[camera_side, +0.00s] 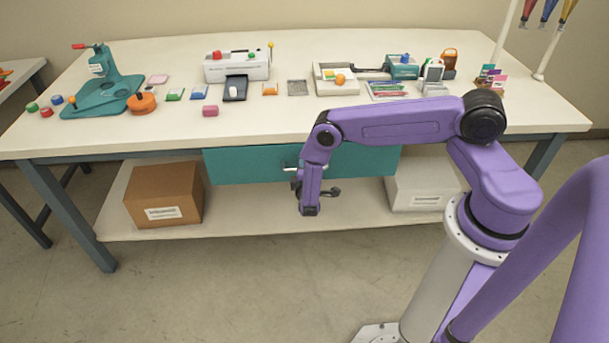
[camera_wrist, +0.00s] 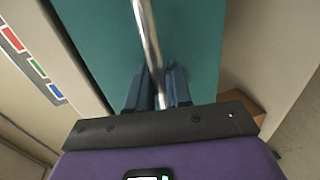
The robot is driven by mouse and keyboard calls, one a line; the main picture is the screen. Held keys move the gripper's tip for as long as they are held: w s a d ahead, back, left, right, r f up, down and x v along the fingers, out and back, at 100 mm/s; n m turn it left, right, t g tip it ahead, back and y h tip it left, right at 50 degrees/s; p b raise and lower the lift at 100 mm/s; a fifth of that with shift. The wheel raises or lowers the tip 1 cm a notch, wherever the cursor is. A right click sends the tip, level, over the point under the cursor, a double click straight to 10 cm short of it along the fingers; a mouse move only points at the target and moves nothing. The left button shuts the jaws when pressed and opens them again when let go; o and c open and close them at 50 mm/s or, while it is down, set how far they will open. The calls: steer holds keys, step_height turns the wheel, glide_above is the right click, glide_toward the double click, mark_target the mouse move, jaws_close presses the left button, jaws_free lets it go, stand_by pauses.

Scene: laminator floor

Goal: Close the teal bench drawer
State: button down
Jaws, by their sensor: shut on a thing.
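The teal bench drawer (camera_side: 245,166) is under the front edge of the white-topped bench. In the side view its front looks close to the bench edge; I cannot tell how far out it stands. A silver bar handle (camera_side: 287,168) is on its front. My gripper (camera_side: 297,178) is at the handle, its fingers partly hidden by the wrist. In the wrist view the teal front (camera_wrist: 95,40) fills the middle, and the handle bar (camera_wrist: 146,35) runs between the dark blue fingers of my gripper (camera_wrist: 157,84), which are shut on it.
The bench top (camera_side: 290,115) holds a teal press (camera_side: 105,92), a white machine (camera_side: 237,67) and small coloured items. A cardboard box (camera_side: 160,192) and a white box (camera_side: 415,190) are on the lower shelf. The floor in front is clear.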

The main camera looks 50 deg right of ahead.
steer(key=shift+w+d, duration=0.2)
steer(key=shift+w, duration=0.05)
steer(key=c, duration=1.2)
jaws_free()
steer(key=shift+r, duration=0.1)
steer(key=shift+d, duration=0.1)
steer(key=v, duration=1.7)
steer(key=shift+s+a, duration=0.3)
steer(key=shift+a, duration=0.1)
